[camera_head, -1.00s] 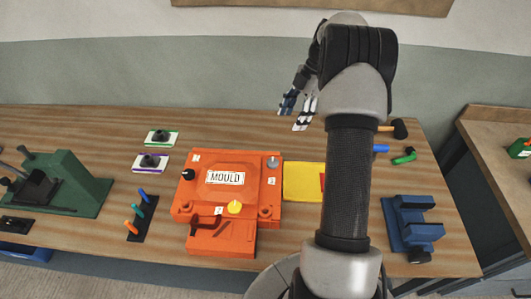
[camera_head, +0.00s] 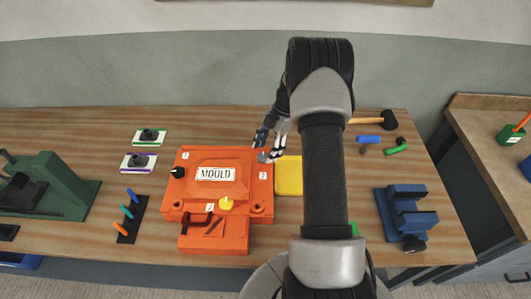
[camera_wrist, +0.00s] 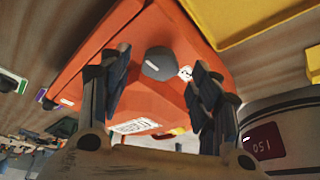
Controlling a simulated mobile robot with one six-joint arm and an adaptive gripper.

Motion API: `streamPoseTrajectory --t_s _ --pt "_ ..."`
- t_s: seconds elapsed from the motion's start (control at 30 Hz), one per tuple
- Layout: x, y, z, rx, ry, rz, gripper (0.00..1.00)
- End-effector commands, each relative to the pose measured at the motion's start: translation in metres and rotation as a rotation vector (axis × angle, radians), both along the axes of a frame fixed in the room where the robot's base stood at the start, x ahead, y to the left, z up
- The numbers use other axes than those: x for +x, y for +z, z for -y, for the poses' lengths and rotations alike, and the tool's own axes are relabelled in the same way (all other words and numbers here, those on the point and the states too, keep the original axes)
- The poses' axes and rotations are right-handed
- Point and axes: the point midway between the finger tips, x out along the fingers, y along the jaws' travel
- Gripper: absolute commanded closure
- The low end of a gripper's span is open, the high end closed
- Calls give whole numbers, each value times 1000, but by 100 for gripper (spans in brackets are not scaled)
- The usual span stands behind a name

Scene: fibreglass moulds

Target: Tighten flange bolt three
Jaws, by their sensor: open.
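The orange mould (camera_head: 216,192) lies on the bench with a "MOULD" plate on top. A grey knob-like bolt head (camera_wrist: 160,63) is at its far right corner, beside a small white label (camera_wrist: 185,73) whose number I cannot read. My gripper (camera_head: 270,143) is at that corner in the head view. In the wrist view my gripper (camera_wrist: 165,85) is open, with one finger on either side of the grey head and gaps visible. I cannot tell which is bolt three.
A yellow tray (camera_head: 288,176) sits right of the mould, partly behind my arm. A blue vise (camera_head: 405,213) and a hammer (camera_head: 389,120) are farther right. A rack of coloured-handled tools (camera_head: 131,220) and a green machine (camera_head: 50,185) stand left.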

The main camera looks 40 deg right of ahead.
Motion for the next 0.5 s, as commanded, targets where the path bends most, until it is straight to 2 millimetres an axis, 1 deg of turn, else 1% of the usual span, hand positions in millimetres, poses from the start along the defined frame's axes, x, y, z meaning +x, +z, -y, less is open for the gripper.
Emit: streamPoseTrajectory --t_s 0.03,0.17,0.47,0.5 --pt "0 -6 -3 1 0 -1 43" --pt "0 -13 -6 0 1 -1 43" --pt "0 -15 -6 0 1 0 43" --pt "0 -15 -6 0 1 0 45"
